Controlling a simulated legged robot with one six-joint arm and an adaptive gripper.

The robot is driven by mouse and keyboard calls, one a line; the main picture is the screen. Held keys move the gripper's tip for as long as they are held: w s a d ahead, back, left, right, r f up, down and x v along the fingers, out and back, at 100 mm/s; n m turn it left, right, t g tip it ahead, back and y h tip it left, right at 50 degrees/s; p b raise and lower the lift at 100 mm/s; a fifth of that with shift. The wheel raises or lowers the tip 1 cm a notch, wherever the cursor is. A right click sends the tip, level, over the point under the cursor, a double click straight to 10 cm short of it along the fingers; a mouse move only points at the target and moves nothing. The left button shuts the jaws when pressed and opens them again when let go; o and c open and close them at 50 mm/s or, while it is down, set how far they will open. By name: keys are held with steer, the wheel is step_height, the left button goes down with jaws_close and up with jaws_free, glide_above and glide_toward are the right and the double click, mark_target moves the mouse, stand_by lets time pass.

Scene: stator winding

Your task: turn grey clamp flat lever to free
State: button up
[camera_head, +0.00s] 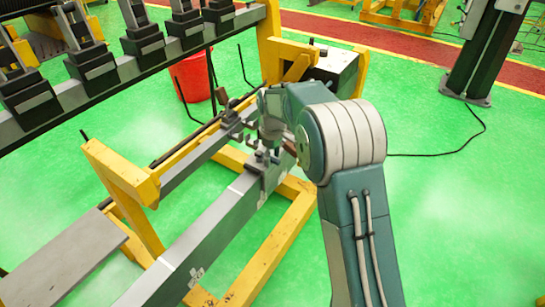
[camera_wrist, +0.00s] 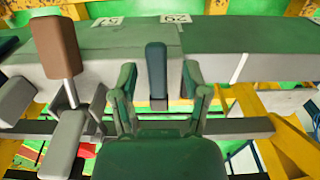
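A flat, dark slate-grey lever (camera_wrist: 157,68) stands upright in the wrist view, in front of the grey beam. My gripper (camera_wrist: 160,78) is open, with one green finger on each side of this lever. A visible gap separates each finger from the lever, so they look apart. In the head view my arm reaches the clamps on the grey beam (camera_head: 215,215), and the fingers are too small and covered to make out.
A second lever with a brown handle (camera_wrist: 57,46) stands close to the left of my gripper. Numbered labels (camera_wrist: 176,18) lie on the beam. Yellow frame bars (camera_head: 125,172) surround the beam, and a red bucket (camera_head: 191,78) stands behind.

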mark_target(272, 159)
steer(key=shift+d, duration=0.1)
steer(key=shift+r, duration=0.2)
step_height(272, 159, up, 11)
steer(key=shift+r, duration=0.2)
steer(key=s+d+r+m+t, duration=0.1)
steer(key=s+d+r+m, duration=0.2)
steer(key=s+r, duration=0.35)
steer(key=s+d+r+m+t, duration=0.2)
steer(key=s+d+r, duration=0.1)
steer(key=s, duration=0.7)
steer(key=s+d+f+m+t, duration=0.1)
steer(key=s+f+m, duration=0.1)
steer(key=s, duration=0.7)
steer(key=s+d+f+m+t, duration=0.1)
steer(key=s+d+f+m, duration=0.1)
steer(key=s, duration=0.7)
steer(key=shift+s+d+f+m+t, duration=0.25)
steer(key=shift+d+m+t, duration=0.05)
steer(key=shift+m, duration=0.5)
